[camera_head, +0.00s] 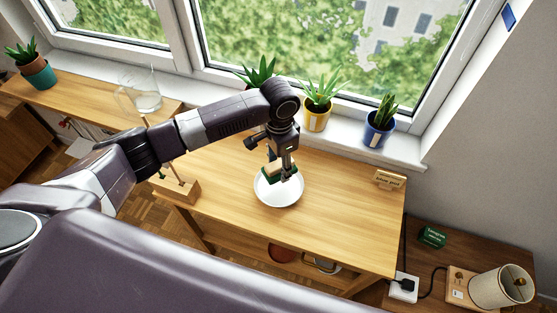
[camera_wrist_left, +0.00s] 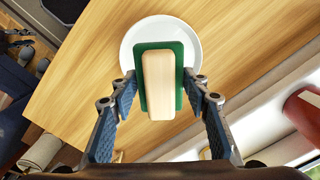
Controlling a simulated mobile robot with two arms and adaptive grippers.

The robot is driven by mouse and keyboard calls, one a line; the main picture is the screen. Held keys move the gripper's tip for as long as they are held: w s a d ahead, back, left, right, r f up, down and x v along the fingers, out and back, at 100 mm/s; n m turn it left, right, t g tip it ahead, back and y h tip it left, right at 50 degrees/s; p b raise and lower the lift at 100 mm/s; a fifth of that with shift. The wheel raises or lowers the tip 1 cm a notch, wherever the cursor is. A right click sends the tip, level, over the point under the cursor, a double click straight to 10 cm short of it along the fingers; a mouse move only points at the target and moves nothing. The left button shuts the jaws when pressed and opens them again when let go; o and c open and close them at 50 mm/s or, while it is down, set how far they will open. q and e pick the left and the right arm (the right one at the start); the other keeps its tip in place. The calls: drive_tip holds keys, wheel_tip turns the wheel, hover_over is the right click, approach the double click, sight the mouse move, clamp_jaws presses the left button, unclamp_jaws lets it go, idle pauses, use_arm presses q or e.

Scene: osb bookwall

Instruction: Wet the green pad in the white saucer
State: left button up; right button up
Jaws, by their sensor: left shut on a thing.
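The white saucer (camera_head: 279,198) stands on the wooden table, and its rim shows in the left wrist view (camera_wrist_left: 133,40). My left gripper (camera_head: 283,172) is over the saucer, pointing down. It is shut on a pale wooden block backed by the green pad (camera_head: 267,174). In the left wrist view the wooden block (camera_wrist_left: 158,85) and the green pad (camera_wrist_left: 180,52) behind it sit between the fingers, in front of the saucer. I cannot tell whether the pad touches the saucer. The saucer's inside is partly hidden by the gripper. My right gripper is not in view.
A wooden block with upright sticks (camera_head: 180,189) stands left of the saucer. A glass jug (camera_head: 142,92) is at the far left. Potted plants, one yellow (camera_head: 315,119) and one blue (camera_head: 379,130), line the windowsill. A small wooden sign (camera_head: 389,180) is at right. The table's front is clear.

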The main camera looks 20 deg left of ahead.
sight(279, 187)
use_arm(q)
drive_tip(key=shift+f+m, duration=0.4)
drive_tip(key=shift+f, duration=0.3)
drive_tip(key=shift+w+f, duration=0.1)
drive_tip(key=shift+f, duration=0.1)
drive_tip(key=shift+f+b, duration=0.75)
drive_tip(key=shift+b, duration=0.15)
wheel_tip(279, 187, down, 4)
drive_tip(key=b, duration=0.4)
drive_tip(key=shift+r, duration=0.2)
drive_tip(key=shift+f, duration=0.1)
drive_tip(key=shift+f+b, duration=0.5)
drive_tip(key=shift+f, duration=0.6)
drive_tip(key=shift+r, duration=0.2)
